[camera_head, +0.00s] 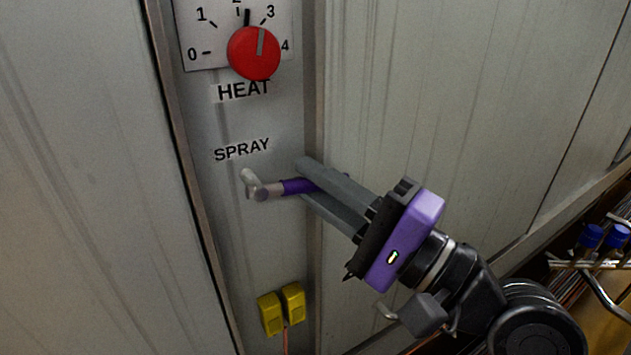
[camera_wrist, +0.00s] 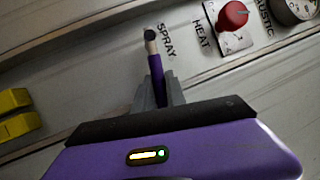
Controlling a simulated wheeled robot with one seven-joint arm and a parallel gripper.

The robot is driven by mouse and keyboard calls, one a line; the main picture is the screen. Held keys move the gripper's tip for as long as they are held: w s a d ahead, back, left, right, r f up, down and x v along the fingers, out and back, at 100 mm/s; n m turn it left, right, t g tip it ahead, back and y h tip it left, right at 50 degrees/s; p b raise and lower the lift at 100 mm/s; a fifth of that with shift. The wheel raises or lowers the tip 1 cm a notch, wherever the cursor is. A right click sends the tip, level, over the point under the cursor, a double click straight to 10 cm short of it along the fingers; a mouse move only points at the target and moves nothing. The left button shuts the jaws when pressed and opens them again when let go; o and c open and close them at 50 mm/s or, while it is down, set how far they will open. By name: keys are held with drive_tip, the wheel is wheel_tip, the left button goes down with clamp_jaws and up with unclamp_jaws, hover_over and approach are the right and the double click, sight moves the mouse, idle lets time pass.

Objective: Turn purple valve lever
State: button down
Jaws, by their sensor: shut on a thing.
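The purple valve lever (camera_head: 296,186) sits below the SPRAY label on a grey metal panel. Its grey metal pivot (camera_head: 255,187) is at the left, and the lever points to the right. My gripper (camera_head: 302,180) reaches in from the right and is shut on the purple lever, one finger above it and one below in the head view. In the wrist view the lever (camera_wrist: 156,70) runs up from between my gripper's fingers (camera_wrist: 158,92) to its metal pivot (camera_wrist: 150,38). The lever's outer end is largely hidden by the fingers.
A red HEAT knob (camera_head: 254,53) with a numbered dial is above the lever. Two yellow blocks (camera_head: 281,308) are below it on the panel. Corrugated wall panels (camera_head: 420,80) flank the strip. Blue-capped valves (camera_head: 604,238) are at the far right.

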drive_tip(key=shift+f, duration=0.1)
drive_tip(key=shift+s+a+f+m+t+p, duration=0.1)
drive_tip(key=shift+f+m+t+p, duration=0.3)
drive_tip(key=shift+m, duration=0.45)
drive_tip(key=shift+s+a+f+m+t+p, duration=0.2)
drive_tip(key=shift+m+t, duration=0.25)
drive_tip(key=shift+m, duration=0.35)
drive_tip(key=shift+w+f+m+t+p, duration=0.1)
drive_tip(key=shift+f+m+t+p, duration=0.25)
drive_tip(key=shift+m, duration=0.5)
drive_tip(key=c, duration=1.4)
unclamp_jaws()
drive_tip(key=shift+o, duration=0.2)
drive_tip(key=b+v, duration=0.3)
drive_tip(key=v, duration=0.4)
drive_tip(key=shift+s+d+f, duration=0.2)
drive_tip(key=shift+s+d, duration=0.05)
